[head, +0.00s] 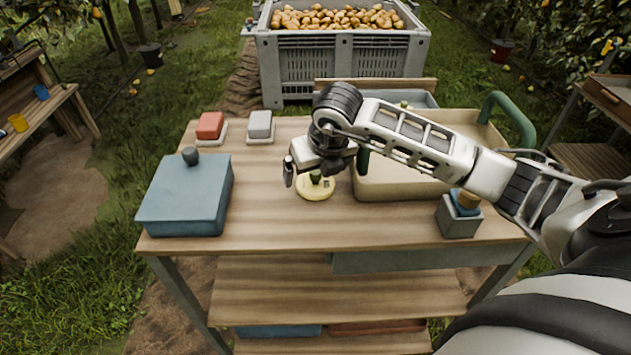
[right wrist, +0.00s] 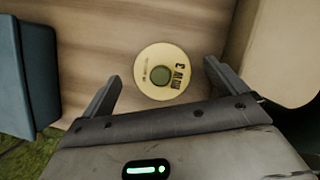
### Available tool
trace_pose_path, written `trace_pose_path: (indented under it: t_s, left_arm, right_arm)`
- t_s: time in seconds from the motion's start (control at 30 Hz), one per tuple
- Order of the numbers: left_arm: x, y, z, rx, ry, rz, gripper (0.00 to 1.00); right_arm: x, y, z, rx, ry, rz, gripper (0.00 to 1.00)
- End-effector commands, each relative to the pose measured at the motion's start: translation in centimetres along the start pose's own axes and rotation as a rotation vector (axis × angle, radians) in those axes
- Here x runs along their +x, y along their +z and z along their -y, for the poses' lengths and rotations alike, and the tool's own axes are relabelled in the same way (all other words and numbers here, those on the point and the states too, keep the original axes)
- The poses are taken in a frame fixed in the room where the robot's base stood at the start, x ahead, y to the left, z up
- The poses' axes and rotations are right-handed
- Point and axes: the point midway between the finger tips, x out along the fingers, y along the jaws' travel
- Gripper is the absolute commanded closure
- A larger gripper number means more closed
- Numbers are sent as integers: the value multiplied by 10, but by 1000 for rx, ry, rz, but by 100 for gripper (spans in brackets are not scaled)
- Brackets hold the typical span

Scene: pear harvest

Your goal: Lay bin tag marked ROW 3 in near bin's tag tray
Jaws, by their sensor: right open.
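The bin tag (head: 316,190) is a round pale yellow disc with a dark green knob, lying flat on the wooden table. In the right wrist view the tag (right wrist: 147,88) shows dark lettering that seems to read ROW 3. My right gripper (head: 318,172) is open just above the tag. In the wrist view its fingers (right wrist: 162,74) stand on either side of the disc, apart from it. A grey slatted bin (head: 300,65) full of pears stands behind the table. I cannot make out a tag tray on it. My left gripper is out of view.
A beige tray with green handles (head: 395,190) stands right of the tag. A blue lidded box (head: 185,200) is at left. A red block (head: 210,125) and a grey block (head: 260,125) sit behind. A small grey box (head: 458,222) is front right. The table's front middle is clear.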

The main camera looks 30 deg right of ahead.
Motion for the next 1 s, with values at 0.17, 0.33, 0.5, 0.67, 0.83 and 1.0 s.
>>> trace_pose_path:
  t_s: [0.17,0.33,0.5,0.67,0.83,1.0]
  left_arm:
    - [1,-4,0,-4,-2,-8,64]
    - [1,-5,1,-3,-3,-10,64]
    - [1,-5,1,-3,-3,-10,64]
    - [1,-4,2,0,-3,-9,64]
    - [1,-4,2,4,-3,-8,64]
    - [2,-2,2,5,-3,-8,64]
  right_arm:
    - [14,0,0,1,0,0,3]
    - [15,0,0,0,0,1,3]
    - [15,0,0,0,0,1,39]
    - [14,0,0,0,0,1,55]
    - [14,0,0,0,0,1,55]
    - [8,4,0,0,1,4,55]
